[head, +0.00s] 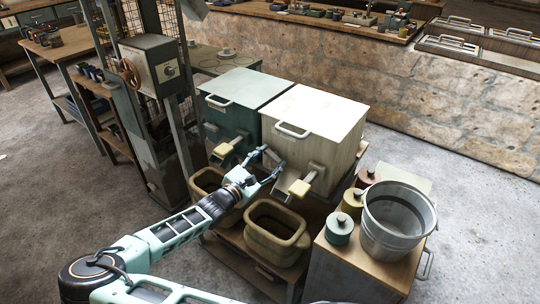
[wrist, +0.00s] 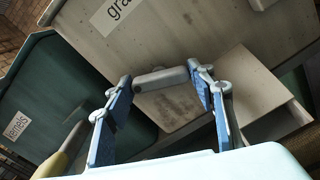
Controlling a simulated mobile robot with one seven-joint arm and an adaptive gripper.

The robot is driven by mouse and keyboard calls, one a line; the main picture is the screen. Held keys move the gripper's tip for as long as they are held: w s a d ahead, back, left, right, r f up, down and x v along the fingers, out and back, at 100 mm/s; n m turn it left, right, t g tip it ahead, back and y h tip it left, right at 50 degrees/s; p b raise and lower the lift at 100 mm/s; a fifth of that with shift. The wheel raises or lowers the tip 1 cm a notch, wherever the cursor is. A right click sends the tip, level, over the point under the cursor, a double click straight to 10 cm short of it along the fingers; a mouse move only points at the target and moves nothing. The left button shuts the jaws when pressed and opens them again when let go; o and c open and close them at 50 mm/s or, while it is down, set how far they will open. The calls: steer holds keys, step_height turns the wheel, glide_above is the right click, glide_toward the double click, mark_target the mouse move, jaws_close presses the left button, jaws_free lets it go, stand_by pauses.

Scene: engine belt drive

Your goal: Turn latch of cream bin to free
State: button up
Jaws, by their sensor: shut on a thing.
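The cream bin (head: 311,118) stands beside the green bin (head: 236,107) and has a grey handle on its lid. In the wrist view the cream bin's front (wrist: 195,40) fills the upper part, with part of a label showing. A short grey latch (wrist: 160,78) lies across that front, tilted slightly in the picture. My gripper (head: 270,163) is at the front of the cream bin. In the wrist view my gripper's blue-padded fingers (wrist: 163,100) are on either side of the latch, shut on it. In the head view the latch is too small to make out clearly.
A yellow-ended lever (head: 299,188) sticks out from the cream bin, another (head: 222,150) from the green bin. Brown tubs (head: 275,246) stand below. A metal bucket (head: 396,238) and several lidded jars (head: 340,233) stand on a cabinet at right. A metal post frame stands left.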

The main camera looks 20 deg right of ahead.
steer(key=m+p, duration=0.2)
steer(key=m, duration=0.4)
steer(key=shift+m, duration=0.3)
steer(key=m+p, duration=0.1)
steer(key=m, duration=0.5)
steer(key=shift+m, duration=0.4)
steer(key=o, duration=1.2)
steer(key=shift+c, duration=0.2)
steer(key=v, duration=1.2)
